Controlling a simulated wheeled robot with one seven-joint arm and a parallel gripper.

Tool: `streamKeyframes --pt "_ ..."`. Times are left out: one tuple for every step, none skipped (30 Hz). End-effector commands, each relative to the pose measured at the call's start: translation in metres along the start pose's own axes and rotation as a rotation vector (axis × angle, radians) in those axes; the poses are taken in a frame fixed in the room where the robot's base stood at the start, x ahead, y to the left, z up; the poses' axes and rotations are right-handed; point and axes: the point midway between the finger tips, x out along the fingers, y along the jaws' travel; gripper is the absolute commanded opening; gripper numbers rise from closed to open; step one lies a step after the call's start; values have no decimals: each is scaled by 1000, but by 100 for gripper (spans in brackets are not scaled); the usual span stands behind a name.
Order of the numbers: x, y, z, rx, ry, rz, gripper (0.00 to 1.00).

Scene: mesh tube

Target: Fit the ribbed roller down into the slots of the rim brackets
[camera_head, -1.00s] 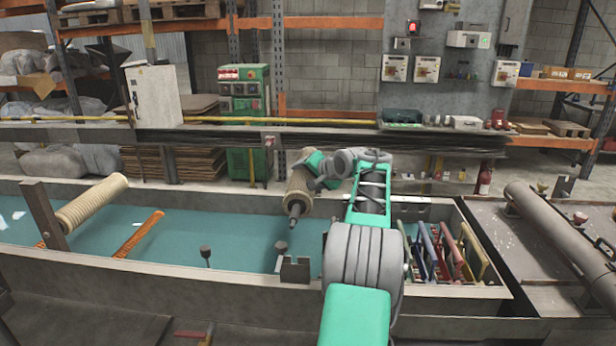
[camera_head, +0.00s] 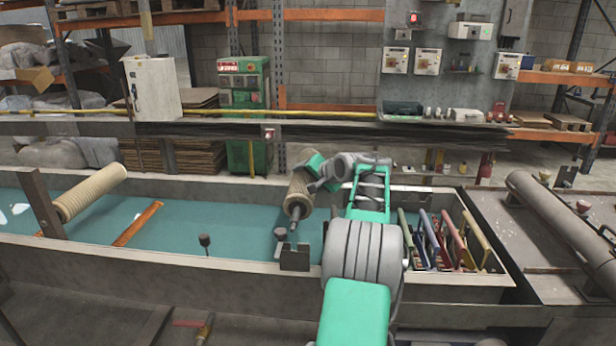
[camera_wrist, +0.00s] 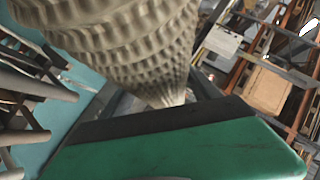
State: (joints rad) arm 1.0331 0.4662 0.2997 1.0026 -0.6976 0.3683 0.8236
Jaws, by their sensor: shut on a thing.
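The ribbed roller (camera_head: 299,194) is a beige cylinder with a dark shaft at its near end. It lies across the teal-lined trough, in the head view's middle. My gripper (camera_head: 314,172) is shut on it near its far part. The roller's near shaft end hangs by the slotted near rim bracket (camera_head: 294,257); I cannot tell whether it is in the slot. The far bracket is hidden behind the roller and arm. In the wrist view the roller's ribbed surface (camera_wrist: 130,40) fills the top, beside a green finger.
Another ribbed roller (camera_head: 90,193) sits at the left by a grey post (camera_head: 41,206). An orange bar (camera_head: 138,223) lies in the trough. Several coloured frames (camera_head: 446,240) stand at its right end. A dark knob (camera_head: 204,241) rises on the near rim.

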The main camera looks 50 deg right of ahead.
Motion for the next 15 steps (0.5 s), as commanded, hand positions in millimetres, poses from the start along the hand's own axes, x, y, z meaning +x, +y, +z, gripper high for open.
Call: streamKeyframes --pt "0 0 0 -3 5 -4 0" --pt "1 1 1 -3 5 -4 0" --pt "2 3 2 -4 4 -4 0" --pt "3 4 2 -4 4 -4 0" --pt "4 5 3 -4 4 -4 0" --pt "5 6 4 -4 4 -3 0" --pt "6 8 5 -4 4 -3 0" --pt "6 9 6 -4 4 -3 0" --pt "8 10 7 -4 4 -3 0" --pt "8 11 8 -4 4 -3 0" --pt "9 12 8 -4 4 -4 0" --pt "10 14 10 -4 4 -4 0" --pt "11 15 10 -4 5 -4 0" --pt "12 16 11 -4 5 -4 0" --pt "13 18 12 -4 5 -4 0"
